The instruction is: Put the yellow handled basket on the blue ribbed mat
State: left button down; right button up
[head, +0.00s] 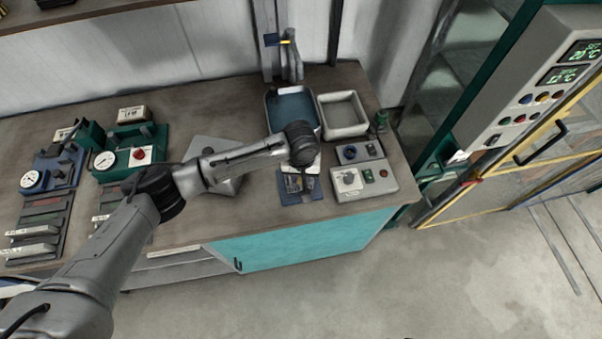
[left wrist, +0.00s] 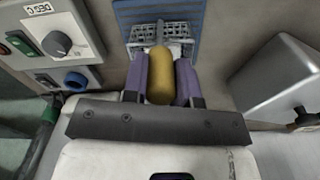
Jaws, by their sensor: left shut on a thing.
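My left gripper (left wrist: 161,74) is shut on the yellow handle (left wrist: 160,76) of the basket, with one purple finger on each side. The basket (left wrist: 144,34) is a grey wire-mesh box below the fingers in the left wrist view. It lies over the blue ribbed mat (left wrist: 125,12); I cannot tell whether it touches the mat. In the head view my left gripper (head: 299,184) points down over the blue mat (head: 312,198) near the bench's front edge. There the wrist and gripper hide much of the basket. My right gripper is not in view.
A grey control box (head: 380,184) with a knob stands right of the mat. A sloped grey box (head: 228,186) stands left. Behind are a blue tray (head: 290,103) and a pale bin (head: 344,126). Green and blue gauge devices (head: 130,158) occupy the left bench.

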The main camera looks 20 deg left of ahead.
pick_arm(q)
jog(key=c, duration=0.9)
grip_release()
notch_tip(320, 180, up, 12)
jog(key=shift+r, duration=0.15)
jog(key=s+d+f+m+t+h, duration=0.1)
jog(key=s+d+f+m+h, duration=0.15)
jog(key=s+f, duration=0.45)
jog(key=s+d+f+m+t+h, duration=0.1)
jog(key=s+d+f+m, duration=0.15)
jog(key=s+f, duration=0.5)
jog(key=s+a+y, duration=0.1)
jog(key=s+a, duration=0.5)
jog(key=s, duration=0.3)
jog(key=s+a+t+y, duration=0.1)
jog(key=s+a+y, duration=0.1)
jog(key=s+a, duration=0.4)
jog(key=s, duration=0.2)
jog(key=shift+s+a+f+t, duration=0.15)
jog(key=shift+s+f+t, duration=0.15)
jog(key=shift+s, duration=0.1)
